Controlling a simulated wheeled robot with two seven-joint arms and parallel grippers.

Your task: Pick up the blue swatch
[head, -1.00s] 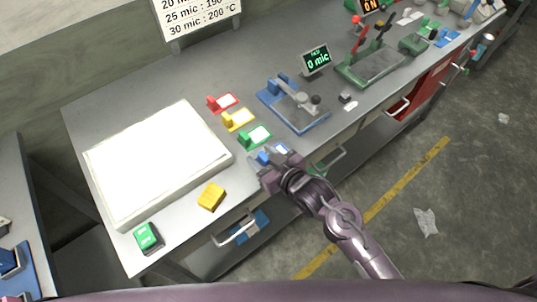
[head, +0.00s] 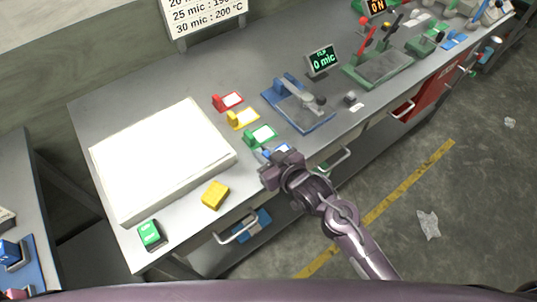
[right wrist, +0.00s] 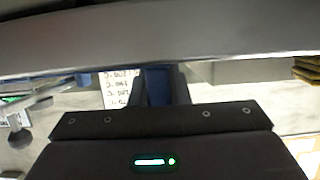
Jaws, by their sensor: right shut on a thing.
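The blue swatch (head: 284,148) is at the front edge of the grey bench in the head view, with a pale label and a blue block. My right gripper (head: 270,160) is over it and hides much of it. In the right wrist view, the blue block (right wrist: 157,86) sits between the two dark fingers, and my right gripper (right wrist: 158,92) is shut on it. I cannot tell whether the swatch is clear of the bench top. My left gripper is not in view.
Green (head: 261,136), yellow (head: 243,118) and red (head: 228,102) swatches lie in a row behind. A white light panel (head: 160,160) and yellow block (head: 215,195) are to the left. A blue press-like device (head: 298,103) and a small display (head: 322,61) stand to the right.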

